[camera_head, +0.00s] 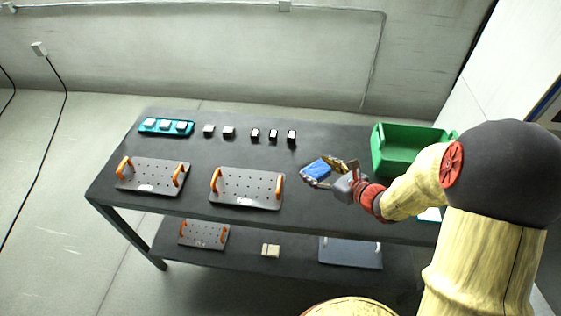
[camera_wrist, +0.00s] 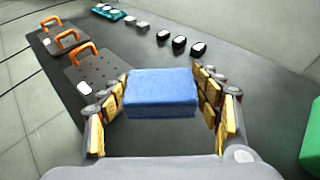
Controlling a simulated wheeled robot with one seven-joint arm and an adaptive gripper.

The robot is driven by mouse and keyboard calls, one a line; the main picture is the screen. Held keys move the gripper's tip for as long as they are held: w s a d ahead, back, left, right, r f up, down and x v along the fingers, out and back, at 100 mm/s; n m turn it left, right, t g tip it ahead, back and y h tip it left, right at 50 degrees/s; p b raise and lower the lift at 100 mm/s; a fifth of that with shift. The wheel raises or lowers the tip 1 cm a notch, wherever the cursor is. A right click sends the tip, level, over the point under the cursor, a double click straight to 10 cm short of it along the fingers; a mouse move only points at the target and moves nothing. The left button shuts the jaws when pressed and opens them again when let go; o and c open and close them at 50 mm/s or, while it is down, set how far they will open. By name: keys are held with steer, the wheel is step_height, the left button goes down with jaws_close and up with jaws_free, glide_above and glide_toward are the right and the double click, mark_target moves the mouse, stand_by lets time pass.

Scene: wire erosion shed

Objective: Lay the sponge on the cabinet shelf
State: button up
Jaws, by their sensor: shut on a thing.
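A blue sponge (camera_head: 317,169) is held between the fingers of my gripper (camera_head: 327,170), over the right half of the dark bench (camera_head: 225,143). In the wrist view the sponge (camera_wrist: 160,88) fills the space between the gold-padded fingers of my gripper (camera_wrist: 160,95), which touch or nearly touch its two ends. The bench top lies below it; the gap is hard to judge. No cabinet is clearly visible. A lower shelf (camera_head: 290,257) runs under the bench top.
A green bin (camera_head: 392,160) stands at the bench's right, partly behind my arm. Two plates with orange handles (camera_head: 150,176) (camera_head: 246,188) lie in front. A teal tray (camera_head: 166,128) and several small blocks line the back. The lower shelf holds a handled plate (camera_head: 203,234), a beige block (camera_head: 270,250) and a grey plate (camera_head: 350,254).

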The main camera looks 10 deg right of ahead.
steer(key=w+f+b, duration=0.1)
steer(key=w+f, duration=0.2)
steer(key=w, duration=0.1)
steer(key=w+a+f+b, duration=0.1)
steer(key=w+f, duration=0.2)
steer(key=w, duration=0.1)
steer(key=w+f+b, duration=0.1)
steer(key=w+f, duration=0.2)
steer(key=w, duration=0.1)
steer(key=shift+w+a+f, duration=0.1)
steer(key=shift+w+a, duration=0.25)
steer(key=shift+w+f+b, duration=0.15)
steer(key=shift+f+b, duration=0.25)
steer(key=shift+f, duration=0.5)
steer(key=shift+w+f+b, duration=0.1)
steer(key=shift+f+b, duration=0.3)
steer(key=shift+f, duration=0.45)
steer(key=shift+f, duration=0.1)
steer(key=o, duration=0.4)
steer(key=shift+f, duration=0.15)
steer(key=o, duration=0.5)
steer(key=shift+r, duration=0.2)
